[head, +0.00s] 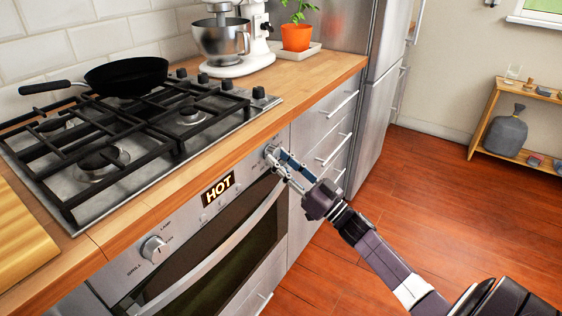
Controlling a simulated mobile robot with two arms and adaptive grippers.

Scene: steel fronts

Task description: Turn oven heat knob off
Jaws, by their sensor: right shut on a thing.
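The oven (210,262) is built in under the wooden counter, and its small display (218,190) reads HOT. One oven knob (154,249) is on the left of the panel, with printed labels around it. A second oven knob (270,151) is at the right end of the panel, largely covered by my right gripper (277,160). My right gripper is shut on this right knob. The knob's labels and pointer are too small or hidden to read. My left gripper is not in view.
The oven door handle (225,246) runs below the panel, close under my right gripper. A gas hob (120,140) with a black pan (126,76) is above. Steel drawers (325,130) stand to the right. The red wooden floor (430,190) is clear.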

